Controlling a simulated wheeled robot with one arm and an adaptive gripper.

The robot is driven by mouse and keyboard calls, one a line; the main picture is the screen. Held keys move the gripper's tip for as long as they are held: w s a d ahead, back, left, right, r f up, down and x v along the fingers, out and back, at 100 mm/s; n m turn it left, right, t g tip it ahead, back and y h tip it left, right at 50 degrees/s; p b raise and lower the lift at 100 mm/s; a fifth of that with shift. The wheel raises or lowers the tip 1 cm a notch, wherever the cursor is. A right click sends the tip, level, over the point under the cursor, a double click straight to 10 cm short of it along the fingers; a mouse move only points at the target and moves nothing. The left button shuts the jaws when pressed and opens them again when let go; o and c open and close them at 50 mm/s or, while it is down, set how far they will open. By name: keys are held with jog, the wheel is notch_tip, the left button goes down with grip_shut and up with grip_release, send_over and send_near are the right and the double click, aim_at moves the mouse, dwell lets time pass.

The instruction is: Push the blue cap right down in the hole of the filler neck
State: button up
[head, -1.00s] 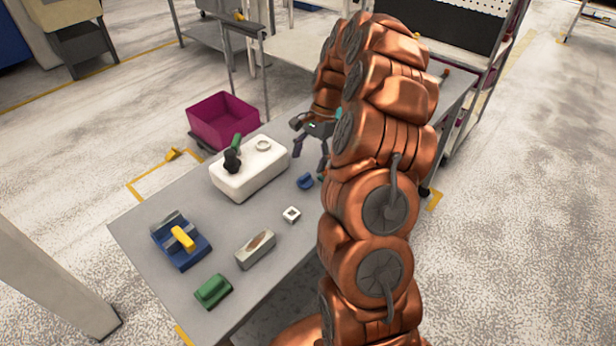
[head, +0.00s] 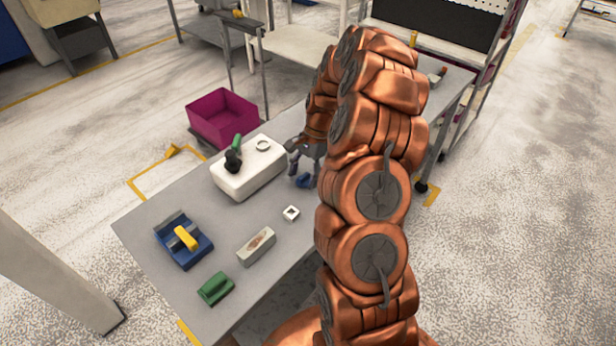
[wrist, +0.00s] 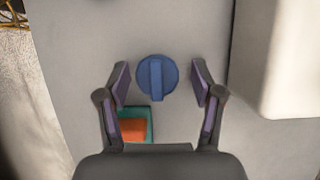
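The blue cap (head: 303,181) lies on the grey table, right of the white tank. In the wrist view the cap (wrist: 157,78) is round with a raised grip bar and sits between my fingertips. My gripper (wrist: 160,80) is open, with a gap on each side of the cap; it also shows in the head view (head: 305,166), low over the cap and partly behind my arm. The white tank (head: 240,182) has a pale ring-shaped filler neck (head: 263,146) on top. The tank's edge (wrist: 287,60) shows at the right of the wrist view.
A dark nozzle with a green part (head: 234,155) stands on the tank. A small white square piece (head: 291,213), grey block (head: 256,245), green block (head: 216,289) and blue-yellow fixture (head: 183,240) lie on the table. An orange block in a teal holder (wrist: 133,126) is near my finger.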

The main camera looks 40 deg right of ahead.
aim_at(301, 177)
jog(key=c, duration=0.6)
jog(key=shift+r, duration=0.2)
jog(key=shift+r+b, duration=0.95)
jog(key=shift+r, duration=0.4)
jog(key=shift+s+r, duration=0.15)
jog(key=shift+r, duration=0.1)
jog(key=s+a+b, duration=0.1)
jog(key=s+a, duration=0.1)
jog(key=s, duration=0.2)
jog(key=s+a+r+b, duration=0.1)
jog(key=s+a+b, duration=0.1)
jog(key=s, duration=0.3)
jog(key=s+a+b, duration=0.1)
jog(key=s, duration=0.4)
jog(key=shift+s+a+r+b, duration=0.25)
jog(key=shift+a+b, duration=0.15)
